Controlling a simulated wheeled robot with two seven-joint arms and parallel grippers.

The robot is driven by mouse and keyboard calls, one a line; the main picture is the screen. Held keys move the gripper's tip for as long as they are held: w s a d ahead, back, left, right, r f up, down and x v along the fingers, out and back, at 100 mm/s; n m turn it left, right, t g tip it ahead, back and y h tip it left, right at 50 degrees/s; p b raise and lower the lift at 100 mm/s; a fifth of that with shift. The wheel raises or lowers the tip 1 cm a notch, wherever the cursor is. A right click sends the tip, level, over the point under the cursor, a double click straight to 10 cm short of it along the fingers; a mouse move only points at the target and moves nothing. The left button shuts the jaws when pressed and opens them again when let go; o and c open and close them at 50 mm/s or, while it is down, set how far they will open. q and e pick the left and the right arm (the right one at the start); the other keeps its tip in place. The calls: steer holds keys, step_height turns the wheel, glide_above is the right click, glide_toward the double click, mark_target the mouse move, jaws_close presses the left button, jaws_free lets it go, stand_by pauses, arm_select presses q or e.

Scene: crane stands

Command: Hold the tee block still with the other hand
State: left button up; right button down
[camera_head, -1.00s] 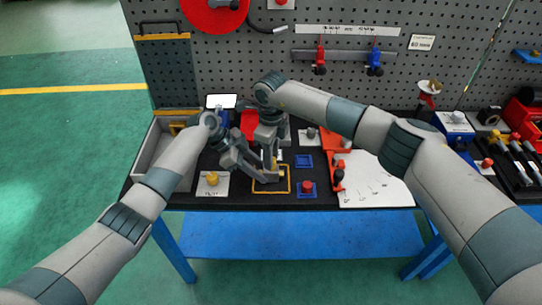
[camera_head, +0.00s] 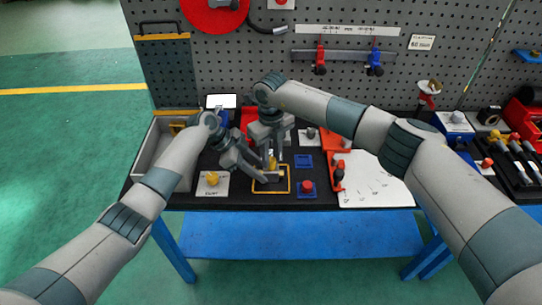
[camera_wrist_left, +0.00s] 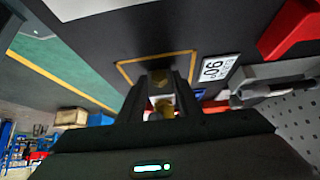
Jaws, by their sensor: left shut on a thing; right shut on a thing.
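The tee block (camera_wrist_left: 162,100) sits within the yellow square outline (camera_head: 288,190) on the dark bench top. In the left wrist view it is a small pale and brass-coloured piece between my left gripper's two dark fingers. My left gripper (camera_head: 266,176) reaches in low from the left and is shut on it. My right gripper (camera_head: 271,155) comes down from above and is shut on a yellow piece (camera_head: 272,164) at the block. The fingers hide most of the block, and where the two pieces meet is hard to tell.
A yellow knob on a white plate (camera_head: 212,187) lies left of the outline. A red knob (camera_head: 307,186) on a blue-outlined square stands right of it. An orange stand (camera_head: 334,160), a white sheet (camera_head: 376,188) and a grey tray (camera_head: 150,165) are further out.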

steer(key=m, duration=0.2)
steer(key=shift+w+m, duration=0.1)
steer(key=shift+m, duration=0.2)
steer(key=c, duration=1.4)
jaws_free()
steer(key=shift+c, duration=0.3)
steer(key=shift+c, duration=0.4)
steer(key=n, duration=0.4)
steer(key=shift+n, duration=0.6)
